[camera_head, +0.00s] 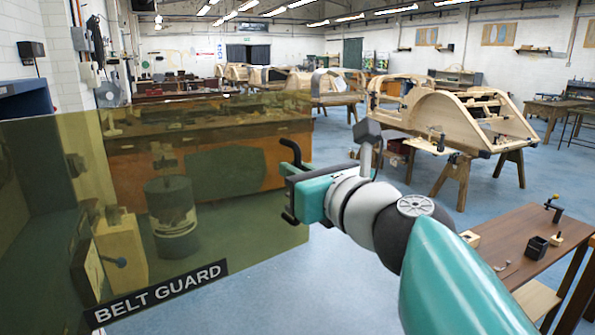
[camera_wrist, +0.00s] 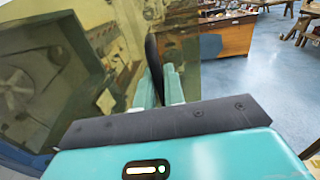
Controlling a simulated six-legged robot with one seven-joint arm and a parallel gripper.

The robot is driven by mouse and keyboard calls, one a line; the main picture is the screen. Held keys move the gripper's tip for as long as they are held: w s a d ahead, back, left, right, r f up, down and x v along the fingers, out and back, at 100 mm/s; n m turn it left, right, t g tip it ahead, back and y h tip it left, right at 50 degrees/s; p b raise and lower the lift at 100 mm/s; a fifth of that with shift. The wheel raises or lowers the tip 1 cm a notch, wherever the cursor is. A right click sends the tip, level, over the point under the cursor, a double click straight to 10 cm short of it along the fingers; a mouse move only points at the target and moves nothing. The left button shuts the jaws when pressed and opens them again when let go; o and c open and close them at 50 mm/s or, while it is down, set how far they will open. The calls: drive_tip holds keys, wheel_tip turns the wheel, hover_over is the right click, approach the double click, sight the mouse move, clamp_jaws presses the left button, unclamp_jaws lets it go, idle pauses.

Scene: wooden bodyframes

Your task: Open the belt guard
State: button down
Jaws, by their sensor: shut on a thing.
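The belt guard (camera_head: 225,235) is a see-through yellow panel with a black "BELT GUARD" label along its lower edge. It spans the left half of the head view and shows at upper left in the wrist view (camera_wrist: 110,25). A black handle (camera_head: 290,150) stands near its right edge and shows as a dark upright bar in the wrist view (camera_wrist: 152,62). My gripper (camera_head: 291,185) is shut on this handle, with its teal fingers (camera_wrist: 160,85) around the bar. The fingers partly hide the handle's middle. I cannot tell the guard's exact angle.
Through the guard I see a dark green machine (camera_head: 38,190) and a grey cylinder (camera_head: 172,215). A wooden workbench (camera_head: 285,150) stands behind. A small brown table (camera_head: 515,235) with tools is at lower right. Blue floor is open between them.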

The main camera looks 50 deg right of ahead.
drive_tip(key=shift+s, duration=0.2)
drive_tip(key=shift+w, duration=0.15)
drive_tip(key=c, duration=1.6)
unclamp_jaws()
